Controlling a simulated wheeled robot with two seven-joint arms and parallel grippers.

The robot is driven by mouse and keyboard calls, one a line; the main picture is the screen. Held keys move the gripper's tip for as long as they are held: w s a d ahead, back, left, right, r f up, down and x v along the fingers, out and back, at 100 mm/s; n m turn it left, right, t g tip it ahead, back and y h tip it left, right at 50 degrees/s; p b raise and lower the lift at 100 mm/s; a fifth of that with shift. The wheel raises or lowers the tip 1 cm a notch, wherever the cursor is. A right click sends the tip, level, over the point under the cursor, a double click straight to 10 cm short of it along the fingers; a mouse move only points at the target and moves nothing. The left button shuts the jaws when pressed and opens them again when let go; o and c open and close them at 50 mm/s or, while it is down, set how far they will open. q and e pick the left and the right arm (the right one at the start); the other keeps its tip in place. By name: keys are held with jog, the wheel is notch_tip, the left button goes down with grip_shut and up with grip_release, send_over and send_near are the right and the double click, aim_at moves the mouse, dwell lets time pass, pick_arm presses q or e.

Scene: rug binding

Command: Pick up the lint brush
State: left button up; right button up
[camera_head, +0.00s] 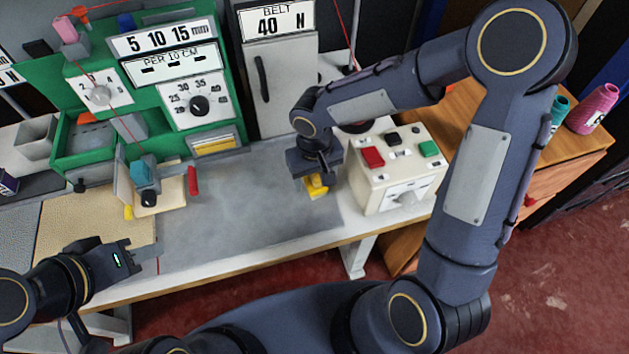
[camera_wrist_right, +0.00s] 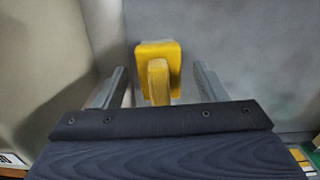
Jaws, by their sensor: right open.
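The lint brush (camera_head: 316,188) is yellow and lies on the grey worktop, just left of the cream control box. My right gripper (camera_head: 312,180) is directly above it and hides part of it. In the right wrist view the yellow brush (camera_wrist_right: 158,72) shows a wide head and a narrower handle. There it sits between the two fingers of the open right gripper (camera_wrist_right: 158,88), with a gap on each side. My left gripper (camera_head: 145,258) is over the front left of the table, away from the brush, and its finger opening is not clear.
The cream control box (camera_head: 385,190) with red, black and green buttons stands close to the right gripper. The green binding machine (camera_head: 140,90) is at the back left. A grey cabinet (camera_head: 285,85) stands behind. The middle of the worktop (camera_head: 240,205) is clear.

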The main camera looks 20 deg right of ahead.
jog(key=shift+f, duration=0.6)
jog(key=c, duration=1.1)
jog(key=shift+r, duration=0.15)
jog(key=shift+r, duration=0.6)
jog(key=s+a+r, duration=0.3)
jog(key=r, duration=0.1)
jog(key=s+a+r, duration=0.3)
jog(key=s, duration=0.1)
jog(key=s+a+r, duration=0.3)
jog(key=r, duration=0.1)
jog(key=shift+s+r+b, duration=0.3)
jog(key=shift+s+r, duration=0.05)
jog(key=shift+s, duration=0.05)
